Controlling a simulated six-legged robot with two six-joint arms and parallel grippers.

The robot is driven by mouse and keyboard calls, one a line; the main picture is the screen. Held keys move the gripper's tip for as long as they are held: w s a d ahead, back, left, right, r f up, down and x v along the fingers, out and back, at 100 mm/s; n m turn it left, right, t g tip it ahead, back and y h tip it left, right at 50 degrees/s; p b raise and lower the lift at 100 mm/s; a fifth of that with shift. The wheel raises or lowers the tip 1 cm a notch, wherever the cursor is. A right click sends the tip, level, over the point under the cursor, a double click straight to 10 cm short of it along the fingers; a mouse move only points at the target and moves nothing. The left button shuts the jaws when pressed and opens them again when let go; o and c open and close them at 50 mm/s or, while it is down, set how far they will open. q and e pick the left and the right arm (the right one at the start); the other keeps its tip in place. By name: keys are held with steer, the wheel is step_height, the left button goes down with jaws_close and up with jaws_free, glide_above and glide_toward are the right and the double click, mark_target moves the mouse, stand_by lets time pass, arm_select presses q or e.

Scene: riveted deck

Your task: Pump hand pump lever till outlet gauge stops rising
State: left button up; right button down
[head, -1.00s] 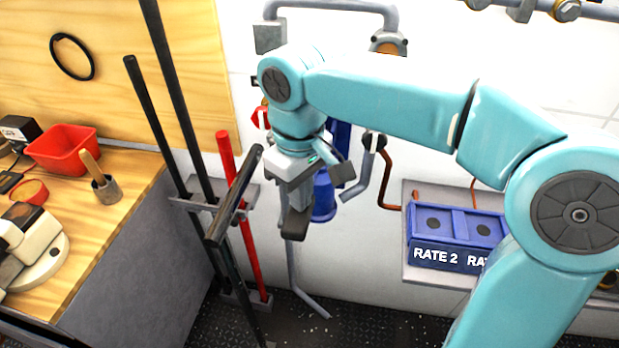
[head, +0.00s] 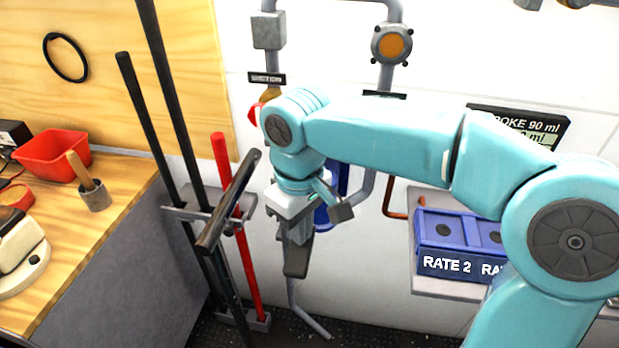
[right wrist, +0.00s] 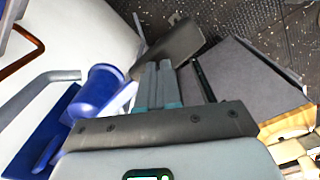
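My right gripper (head: 297,240) reaches down in front of the blue pump body (head: 335,195). Its two fingers (right wrist: 163,85) lie side by side, almost together, in the right wrist view. The blue pump body is also in the right wrist view (right wrist: 97,90). No gauge reading is visible; a round orange-faced fitting (head: 392,44) sits on the wall pipe. My left gripper is out of view.
A rack (head: 205,216) of dark rods and a red bar (head: 240,225) stands left of my right gripper. A workbench (head: 115,200) with a red bin (head: 52,155) is farther left.

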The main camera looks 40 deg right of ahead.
step_height(320, 180, up, 12)
steer(key=p, duration=1)
steer(key=shift+f+p, duration=0.2)
steer(key=shift+p, duration=0.15)
stand_by(1.5)
step_height(320, 180, down, 12)
steer(key=b, duration=0.9)
step_height(320, 180, up, 12)
steer(key=p, duration=1.1)
stand_by(1.0)
